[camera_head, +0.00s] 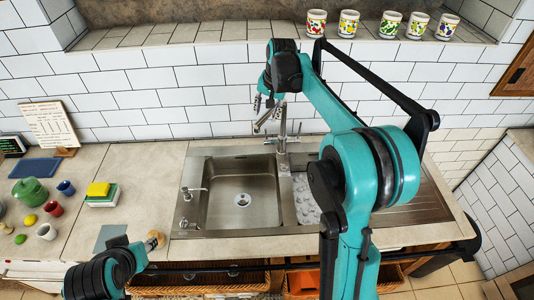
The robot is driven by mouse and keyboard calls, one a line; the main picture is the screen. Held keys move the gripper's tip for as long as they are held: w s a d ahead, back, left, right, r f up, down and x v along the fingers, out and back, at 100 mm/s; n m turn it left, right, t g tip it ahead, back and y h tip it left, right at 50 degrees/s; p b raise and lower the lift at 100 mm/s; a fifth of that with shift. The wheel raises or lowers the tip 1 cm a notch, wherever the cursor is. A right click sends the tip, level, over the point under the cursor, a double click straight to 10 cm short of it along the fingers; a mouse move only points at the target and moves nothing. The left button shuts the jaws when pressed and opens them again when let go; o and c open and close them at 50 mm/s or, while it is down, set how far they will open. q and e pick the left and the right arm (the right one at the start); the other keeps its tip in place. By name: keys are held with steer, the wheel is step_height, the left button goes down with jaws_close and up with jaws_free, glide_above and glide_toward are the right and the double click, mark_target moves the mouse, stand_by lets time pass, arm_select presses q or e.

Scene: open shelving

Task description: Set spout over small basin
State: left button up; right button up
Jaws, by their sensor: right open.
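The sink's metal tap (283,139) stands at the back rim, between the large basin (240,190) on the left and the small basin (304,197) in the middle. The small basin has a bumpy pale floor and is partly hidden by my right arm. My right gripper (264,112) is open, pointing down just left of the tap's upper part. The gripper and wrist hide the top of the tap, so the spout's exact direction and any contact are unclear.
A ribbed drainboard (415,203) lies right of the small basin. The left counter holds a green teapot (30,191), small cups, a yellow sponge (98,189) and a blue mat (34,167). Several patterned cups (348,23) stand on the ledge above. The large basin is empty.

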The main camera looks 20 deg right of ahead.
arm_select(q)
step_height(320, 180, down, 8)
steer(key=b, duration=0.6)
steer(key=shift+b, duration=0.4)
arm_select(e)
steer(key=s+a+f+n+t, duration=0.1)
steer(key=s+a+f, duration=0.3)
steer(key=s, duration=0.6)
steer(key=shift+s+f+n, duration=0.25)
steer(key=shift+f+n, duration=0.1)
steer(key=shift+n, duration=0.45)
arm_select(q)
steer(key=shift+r, duration=0.1)
